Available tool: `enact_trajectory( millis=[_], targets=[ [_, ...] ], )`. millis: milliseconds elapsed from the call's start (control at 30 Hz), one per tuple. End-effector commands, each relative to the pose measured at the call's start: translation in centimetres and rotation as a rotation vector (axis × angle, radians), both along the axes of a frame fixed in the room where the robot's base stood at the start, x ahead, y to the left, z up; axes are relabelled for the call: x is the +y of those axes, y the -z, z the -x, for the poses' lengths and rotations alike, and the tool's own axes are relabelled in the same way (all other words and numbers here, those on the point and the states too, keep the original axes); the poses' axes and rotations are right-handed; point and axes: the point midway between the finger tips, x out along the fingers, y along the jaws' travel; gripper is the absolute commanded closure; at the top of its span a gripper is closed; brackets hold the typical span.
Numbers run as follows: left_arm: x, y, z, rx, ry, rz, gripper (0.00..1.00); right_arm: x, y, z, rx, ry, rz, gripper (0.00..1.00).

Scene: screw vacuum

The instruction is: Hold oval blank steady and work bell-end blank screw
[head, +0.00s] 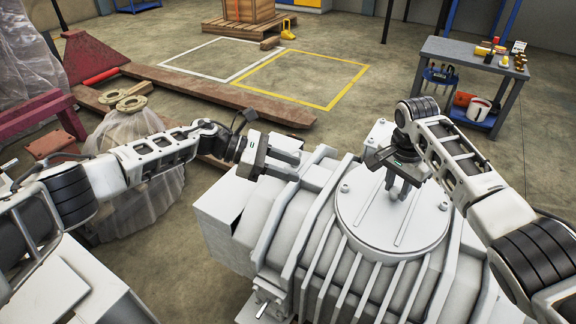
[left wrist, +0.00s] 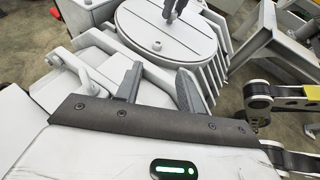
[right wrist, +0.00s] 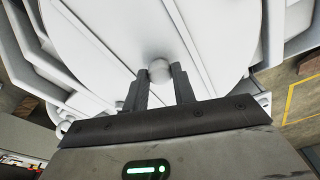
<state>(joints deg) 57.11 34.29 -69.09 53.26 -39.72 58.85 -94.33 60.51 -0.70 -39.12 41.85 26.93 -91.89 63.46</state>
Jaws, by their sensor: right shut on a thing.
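A large round white cover plate (head: 362,228) with raised ribs sits on top of the ribbed white machine (head: 290,215); I cannot tell whether it is the oval blank or the bell-end blank. My right gripper (head: 398,190) points down over the plate. In the right wrist view its fingertips are shut on a small round white knob (right wrist: 160,72), seemingly the screw, at the plate's surface. My left gripper (head: 288,166) is at the machine's upper left side. In the left wrist view its fingers (left wrist: 158,82) are apart with nothing visible between them.
Small bolts (head: 443,207) stand on the plate's rim. A plastic-wrapped object (head: 130,195) stands left of the machine, below my left arm. A workbench (head: 470,58) with small items is at the back right.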

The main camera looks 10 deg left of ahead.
Motion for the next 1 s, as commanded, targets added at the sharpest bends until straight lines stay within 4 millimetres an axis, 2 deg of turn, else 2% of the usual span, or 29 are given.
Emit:
enact_trajectory(
  millis=[167, 267, 367, 500, 633, 800, 1000],
  targets=[
    [-1.2, 0.1, 0.0, 0.063, -0.057, 0.044, 0.61, -0.1, 0.0, 0.0, 0.001, 0.001, 0.001, 1.00],
    [-3.1, 0.1, 0.0, 0.192, -0.165, 0.131, 0.61, -0.1, 0.0, 0.0, 0.000, 0.001, 0.001, 1.00],
    [-5.4, -0.2, 0.1, 0.395, -0.321, 0.275, 0.61, -0.1, 0.0, 0.0, -0.001, 0.001, 0.001, 1.00],
    [-8.1, -0.8, 0.5, 0.753, -0.549, 0.531, 0.61, -0.1, 0.0, 0.0, -0.001, 0.001, 0.001, 1.00],
    [-9.4, -1.3, 1.3, 1.116, -0.734, 0.793, 0.61, -0.1, 0.0, 0.0, -0.001, 0.001, 0.001, 1.00],
    [-9.9, -1.4, 3.0, 1.615, -0.936, 1.162, 0.61, 0.0, 0.0, 0.0, -0.001, 0.001, 0.001, 1.00],
    [-9.1, -0.8, 6.1, 2.151, -1.104, 1.607, 0.61, 0.0, 0.0, 0.0, -0.001, 0.001, 0.001, 1.00]
  ],
)
